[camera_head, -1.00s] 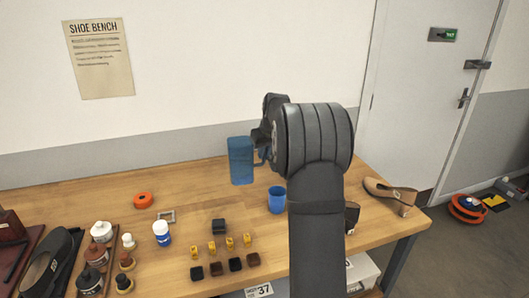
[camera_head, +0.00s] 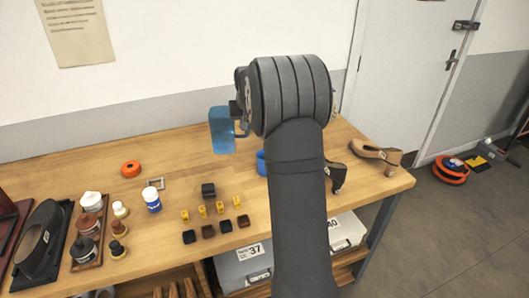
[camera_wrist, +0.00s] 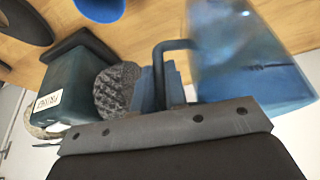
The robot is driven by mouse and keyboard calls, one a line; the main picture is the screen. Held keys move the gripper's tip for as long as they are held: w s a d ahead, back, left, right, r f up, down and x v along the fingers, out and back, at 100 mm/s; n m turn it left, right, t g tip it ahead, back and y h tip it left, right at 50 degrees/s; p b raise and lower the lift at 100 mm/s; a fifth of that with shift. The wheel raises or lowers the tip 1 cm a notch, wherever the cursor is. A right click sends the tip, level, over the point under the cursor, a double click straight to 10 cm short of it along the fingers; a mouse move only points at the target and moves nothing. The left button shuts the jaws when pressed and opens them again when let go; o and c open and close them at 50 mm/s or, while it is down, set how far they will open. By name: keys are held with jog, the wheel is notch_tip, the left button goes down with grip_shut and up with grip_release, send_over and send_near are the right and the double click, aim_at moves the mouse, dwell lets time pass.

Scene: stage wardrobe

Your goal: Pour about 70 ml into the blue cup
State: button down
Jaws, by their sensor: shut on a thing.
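A translucent blue jug (camera_head: 222,131) hangs to the left of my wrist in the head view, nearly upright. In the wrist view the jug (camera_wrist: 240,60) is large and blurred at the right, with a darker blue band low down that may be liquid. My gripper (camera_wrist: 172,88) is shut on the jug's dark blue handle (camera_wrist: 160,62); my arm mostly hides it in the head view. The blue cup (camera_head: 261,162) stands on the bench, right of and nearer than the jug, mostly hidden by my arm. A blue round thing at the wrist view's top edge may be the cup (camera_wrist: 100,7).
A dark green labelled container (camera_wrist: 65,95) shows in the wrist view. The bench's back strip left of the jug is clear.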

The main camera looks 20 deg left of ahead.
jog(key=s+f+m+h, duration=0.5)
jog(key=s+f+m, duration=0.2)
jog(key=m, duration=0.7)
jog(key=shift+s+a+m+h, duration=0.3)
jog(key=shift+s+a+m, duration=0.15)
jog(key=shift+s, duration=0.65)
jog(key=shift+d, duration=0.15)
